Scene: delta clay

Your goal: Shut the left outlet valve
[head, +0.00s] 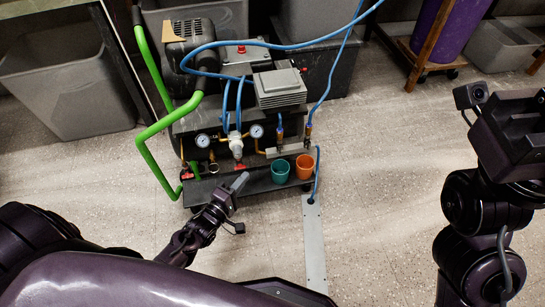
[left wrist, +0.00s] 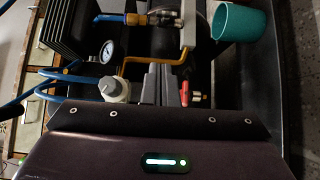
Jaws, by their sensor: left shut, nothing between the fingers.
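A red-handled valve (head: 239,166) sits below the white regulator (head: 237,146) on the front of the compressor cart. It shows in the left wrist view as a red handle (left wrist: 186,94) just right of my fingers. Two upright fittings with blue hoses, left (head: 280,132) and right (head: 308,130), stand on the grey manifold (head: 288,149). I cannot tell for certain which part is the left outlet valve. My left gripper (head: 240,182) is shut and empty in front of the cart's lower shelf. My right gripper (head: 515,125) is at the right, its fingers unclear.
Two pressure gauges (head: 203,140) (head: 256,131) flank the regulator. A teal cup (head: 280,171) and an orange cup (head: 305,167) stand on the lower shelf. A green handle rail (head: 150,150) rises at left. Blue hoses cross overhead. Floor in front is mostly clear.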

